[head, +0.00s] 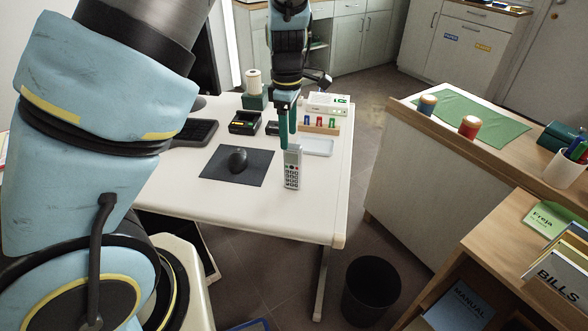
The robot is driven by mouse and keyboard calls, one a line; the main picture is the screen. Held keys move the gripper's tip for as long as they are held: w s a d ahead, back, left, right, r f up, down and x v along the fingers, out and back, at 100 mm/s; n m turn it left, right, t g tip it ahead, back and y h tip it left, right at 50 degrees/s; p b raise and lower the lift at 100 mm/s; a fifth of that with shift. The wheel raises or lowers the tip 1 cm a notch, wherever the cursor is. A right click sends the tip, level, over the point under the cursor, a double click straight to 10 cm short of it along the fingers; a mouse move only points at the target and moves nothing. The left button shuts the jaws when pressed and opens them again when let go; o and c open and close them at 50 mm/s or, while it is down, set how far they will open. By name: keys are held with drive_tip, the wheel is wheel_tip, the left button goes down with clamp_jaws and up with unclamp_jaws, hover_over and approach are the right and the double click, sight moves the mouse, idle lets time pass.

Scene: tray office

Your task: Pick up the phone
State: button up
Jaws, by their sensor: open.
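The phone (292,172) is a light grey cordless handset with a dark keypad, on the white desk (240,212) to the right of the mouse mat. Its keypad faces me and its long side runs toward the far side of the desk. My gripper (287,136) points down at the phone's far end, its teal fingers apart with nothing seen between them. One fingertip overlaps the phone's upper edge in the picture; I cannot tell whether they touch or how high the gripper is.
A black mouse (238,158) lies on a dark mat (216,172) left of the phone. Behind stand a black device (244,123), a rack with coloured tags (320,129) and a pale tray (318,147). The desk's front right is clear. A black bin (371,288) stands on the floor.

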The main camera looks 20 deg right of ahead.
sight(293, 165)
drive_tip(key=shift+s+d+f, duration=0.1)
drive_tip(key=shift+s+d, duration=0.05)
drive_tip(key=shift+d, duration=0.55)
drive_tip(key=shift+d+f, duration=0.15)
drive_tip(key=shift+f, duration=0.1)
drive_tip(key=shift+n, duration=0.3)
wheel_tip(293, 165, down, 5)
drive_tip(key=shift+f+p, duration=0.1)
drive_tip(key=shift+p, duration=0.2)
drive_tip(key=shift+s+a+f+p, duration=0.1)
drive_tip(key=shift+a+f+p, duration=0.1)
drive_tip(key=shift+f, duration=0.65)
drive_tip(key=shift+s+a+f+p, duration=0.1)
drive_tip(key=shift+f+p, duration=0.15)
drive_tip(key=shift+f, duration=0.65)
drive_tip(key=shift+a+f+p, duration=0.1)
drive_tip(key=shift+f+p, duration=0.1)
drive_tip(key=shift+f, duration=0.65)
drive_tip(key=shift+c, duration=0.3)
clamp_jaws()
